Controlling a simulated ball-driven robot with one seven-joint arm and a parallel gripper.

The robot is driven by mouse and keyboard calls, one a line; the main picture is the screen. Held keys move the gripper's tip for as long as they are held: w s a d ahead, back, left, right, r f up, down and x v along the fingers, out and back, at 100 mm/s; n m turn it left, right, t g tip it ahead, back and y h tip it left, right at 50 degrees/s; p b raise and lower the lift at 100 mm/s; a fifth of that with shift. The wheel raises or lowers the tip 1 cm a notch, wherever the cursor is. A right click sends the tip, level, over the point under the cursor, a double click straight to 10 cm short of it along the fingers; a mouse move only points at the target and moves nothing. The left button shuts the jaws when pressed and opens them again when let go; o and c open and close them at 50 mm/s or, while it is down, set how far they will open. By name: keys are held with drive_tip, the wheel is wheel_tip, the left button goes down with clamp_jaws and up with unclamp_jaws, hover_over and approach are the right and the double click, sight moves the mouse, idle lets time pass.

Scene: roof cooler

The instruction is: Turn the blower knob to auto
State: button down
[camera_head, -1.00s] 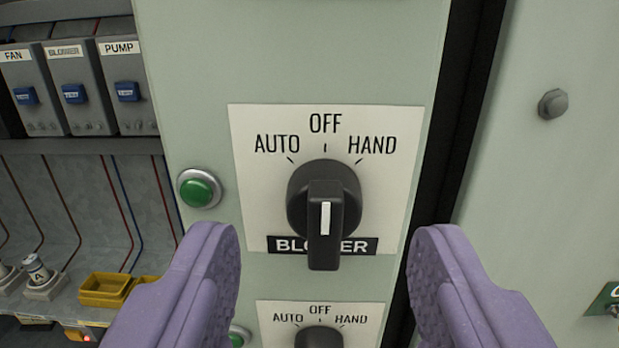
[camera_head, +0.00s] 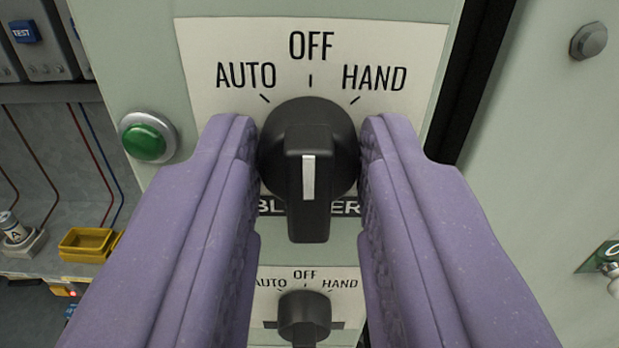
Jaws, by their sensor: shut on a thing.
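The black blower knob (camera_head: 309,150) is in the middle of the view on a cream label plate (camera_head: 400,45) marked AUTO, OFF and HAND. Its white pointer line stands upright, in line with the OFF mark at the top. AUTO is at upper left and HAND at upper right. My gripper (camera_head: 310,150) has its two purple fingers shut on the knob, one on the left side and one on the right. The fingers partly cover the BLOWER name strip (camera_head: 344,207) below the knob.
A green button (camera_head: 146,138) sits left of the plate. A second knob (camera_head: 304,314) with its own AUTO, OFF, HAND plate is just below, between my fingers. A yellow bin (camera_head: 86,244) stands at lower left. A grey bolt (camera_head: 589,41) sits on the panel at right.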

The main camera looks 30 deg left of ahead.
drive_tip(key=shift+f+b, duration=0.15)
drive_tip(key=shift+b, duration=0.2)
drive_tip(key=n+b, duration=0.4)
drive_tip(key=b, duration=0.3)
drive_tip(key=shift+f, duration=0.2)
drive_tip(key=n+b, duration=0.3)
drive_tip(key=b, duration=0.2)
drive_tip(key=shift+r+n, duration=0.1)
drive_tip(key=shift+n, duration=0.2)
drive_tip(key=shift+r+n+b, duration=0.1)
drive_tip(key=shift+n+b, duration=0.5)
drive_tip(key=shift+b, duration=0.25)
drive_tip(key=shift+r, duration=0.15)
drive_tip(key=c, duration=0.8)
unclamp_jaws()
drive_tip(key=shift+c, duration=0.2)
